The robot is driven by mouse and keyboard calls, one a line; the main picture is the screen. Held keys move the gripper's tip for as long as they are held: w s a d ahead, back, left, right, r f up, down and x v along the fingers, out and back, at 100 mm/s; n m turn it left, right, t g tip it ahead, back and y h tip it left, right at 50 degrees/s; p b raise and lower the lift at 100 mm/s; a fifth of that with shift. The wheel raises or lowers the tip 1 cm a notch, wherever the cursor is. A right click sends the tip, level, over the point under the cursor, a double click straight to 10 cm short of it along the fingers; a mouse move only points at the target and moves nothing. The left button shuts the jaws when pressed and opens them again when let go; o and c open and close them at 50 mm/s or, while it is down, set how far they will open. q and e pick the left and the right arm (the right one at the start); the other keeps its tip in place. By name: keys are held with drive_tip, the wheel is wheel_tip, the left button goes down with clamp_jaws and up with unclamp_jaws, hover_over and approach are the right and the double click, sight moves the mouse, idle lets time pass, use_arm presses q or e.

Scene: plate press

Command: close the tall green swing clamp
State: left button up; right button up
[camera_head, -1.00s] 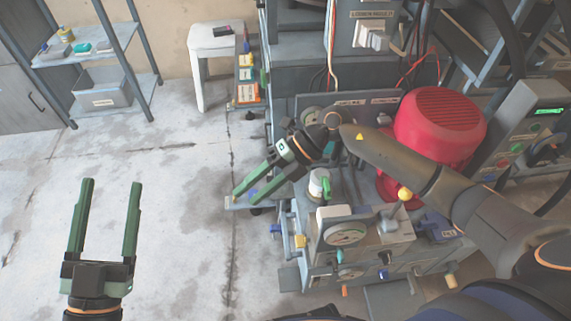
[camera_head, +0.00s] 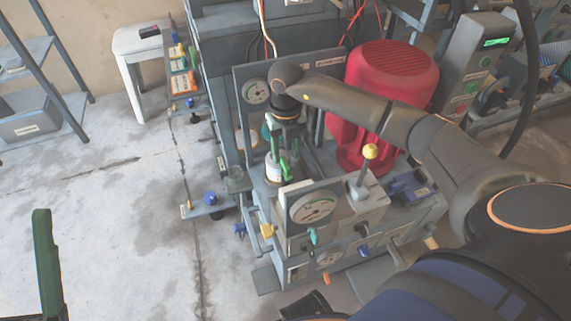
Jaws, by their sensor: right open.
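A bright green upright piece, which looks like the tall green swing clamp (camera_head: 285,168), stands beside a white cylinder (camera_head: 273,173) on the grey press bench, behind a dial gauge. My right gripper (camera_head: 277,148) reaches down over it, open, with its dark green fingers close to the clamp. The fingers partly hide the clamp, and I cannot tell whether they touch it or at what angle its arm stands. Of my left gripper, only one dark green finger (camera_head: 47,265) shows, at the lower left edge, far from the press.
A dial gauge block (camera_head: 312,208) and a yellow-knobbed lever (camera_head: 370,152) stand in front and to the right of the clamp. A large red motor (camera_head: 390,80) is behind. A small blue knob (camera_head: 210,198) sits on a shelf plate at left.

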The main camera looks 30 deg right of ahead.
sight(286, 163)
drive_tip(key=shift+f+b, duration=0.45)
drive_tip(key=shift+f, duration=1.3)
clamp_jaws()
